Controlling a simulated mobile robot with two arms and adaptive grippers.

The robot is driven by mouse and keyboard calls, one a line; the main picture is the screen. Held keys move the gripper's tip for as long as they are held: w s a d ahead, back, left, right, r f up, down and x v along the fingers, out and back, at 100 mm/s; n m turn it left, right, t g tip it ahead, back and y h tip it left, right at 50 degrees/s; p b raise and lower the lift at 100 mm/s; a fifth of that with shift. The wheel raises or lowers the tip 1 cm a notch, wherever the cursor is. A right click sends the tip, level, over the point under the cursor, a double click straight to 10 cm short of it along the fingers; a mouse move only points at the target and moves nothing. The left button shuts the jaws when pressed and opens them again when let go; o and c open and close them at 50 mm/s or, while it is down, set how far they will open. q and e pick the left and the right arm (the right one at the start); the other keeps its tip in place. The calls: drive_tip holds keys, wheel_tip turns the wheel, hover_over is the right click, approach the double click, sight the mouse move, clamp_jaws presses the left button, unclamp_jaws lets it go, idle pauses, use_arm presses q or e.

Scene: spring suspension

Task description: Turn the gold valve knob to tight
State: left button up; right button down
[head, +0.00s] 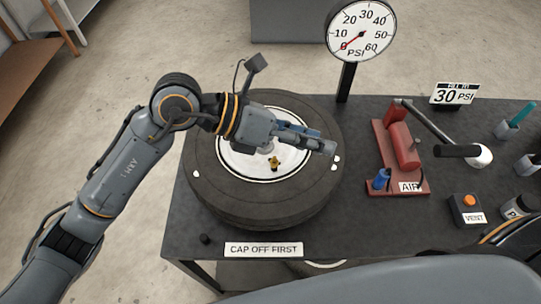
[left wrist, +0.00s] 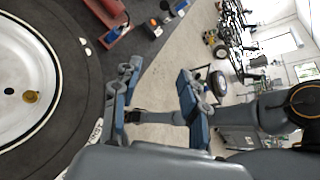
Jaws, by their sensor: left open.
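The gold valve knob (head: 274,162) stands on the white wheel disc (head: 232,165) inside the black tire (head: 208,198), which lies flat on the dark table. It also shows at the left of the left wrist view (left wrist: 31,97). My left gripper (head: 328,147) reaches over the wheel from the left, with its fingers above and to the right of the knob, apart from it. In the left wrist view the two fingers (left wrist: 160,85) are spread with nothing between them. My right gripper cannot be made out.
A small black cap (head: 205,238) lies near the sign "CAP OFF FIRST" (head: 264,249). A gauge (head: 361,32) stands behind the tire, its needle near 0. A red air pump (head: 385,135), a vent button box (head: 467,208) and a "30 PSI" sign (head: 455,94) stand right.

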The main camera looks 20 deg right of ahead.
use_arm(q)
wheel_tip(320, 180, down, 3)
drive_tip(key=w+a+t+y, duration=0.2)
drive_tip(key=w+a+y, duration=0.1)
drive_tip(key=t+y, duration=0.2)
drive_tip(key=y, duration=0.3)
approach(273, 160)
drive_tip(key=p+x, duration=0.4)
drive_tip(key=x, duration=0.4)
drive_tip(key=shift+d+f+p, duration=0.15)
drive_tip(key=shift+f+p, duration=0.15)
drive_tip(key=shift+f, duration=0.25)
clamp_jaws()
